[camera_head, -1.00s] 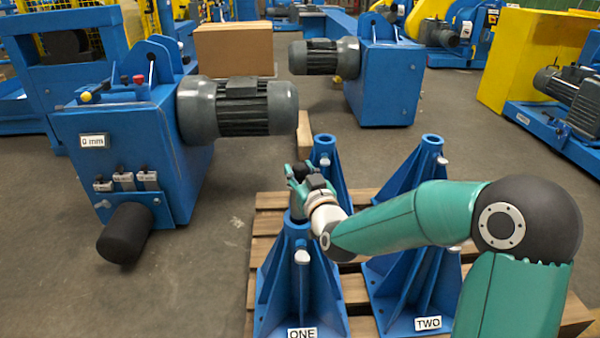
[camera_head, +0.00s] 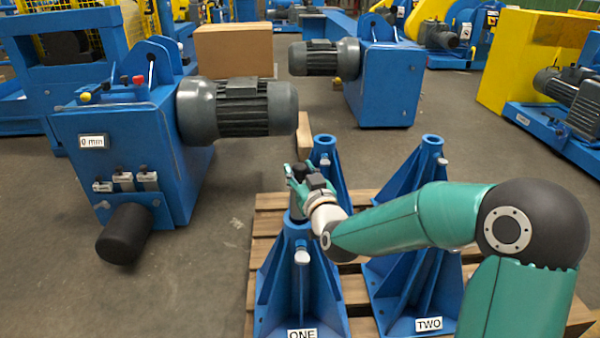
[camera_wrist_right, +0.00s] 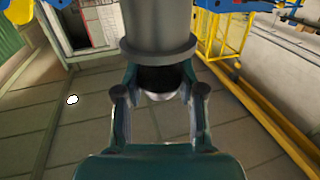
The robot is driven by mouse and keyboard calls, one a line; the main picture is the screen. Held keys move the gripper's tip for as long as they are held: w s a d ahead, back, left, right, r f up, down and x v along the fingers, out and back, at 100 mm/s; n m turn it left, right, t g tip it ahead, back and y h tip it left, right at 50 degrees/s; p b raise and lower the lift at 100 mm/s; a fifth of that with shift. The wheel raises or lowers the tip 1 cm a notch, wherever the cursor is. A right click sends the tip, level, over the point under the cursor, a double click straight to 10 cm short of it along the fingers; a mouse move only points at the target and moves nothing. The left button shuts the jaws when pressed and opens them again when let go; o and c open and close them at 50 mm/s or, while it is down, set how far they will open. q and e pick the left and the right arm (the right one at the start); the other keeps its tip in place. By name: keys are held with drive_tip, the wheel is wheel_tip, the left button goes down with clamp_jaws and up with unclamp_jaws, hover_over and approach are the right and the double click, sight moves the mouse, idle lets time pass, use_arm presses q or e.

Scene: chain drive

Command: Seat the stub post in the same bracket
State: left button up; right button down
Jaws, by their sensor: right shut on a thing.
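My right gripper (camera_head: 300,177) is shut on the stub post, a dark grey cylinder (camera_head: 298,211), over the front left blue bracket marked ONE (camera_head: 297,262). The post looks upright, its lower part at the mouth of the bracket's round socket. I cannot tell how far inside it is. In the right wrist view the post shows as a grey cylinder with a flange (camera_wrist_right: 158,50) and a black part (camera_wrist_right: 160,78) between the two fingers (camera_wrist_right: 160,98). My left gripper is not in view.
Bracket TWO (camera_head: 428,275) stands to the right, partly behind my right arm. Two more blue brackets (camera_head: 325,165) (camera_head: 425,168) stand behind. All are on a wooden pallet (camera_head: 268,222). A blue machine with a grey motor (camera_head: 240,107) stands at left.

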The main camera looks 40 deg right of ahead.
drive_tip(key=shift+r+b, duration=0.3)
drive_tip(key=shift+b, duration=0.25)
idle(0.9)
drive_tip(key=shift+f+b, duration=1.35)
drive_tip(key=shift+b, duration=0.05)
drive_tip(key=shift+f+b, duration=0.95)
drive_tip(key=shift+f, duration=2.25)
drive_tip(key=shift+r, duration=0.15)
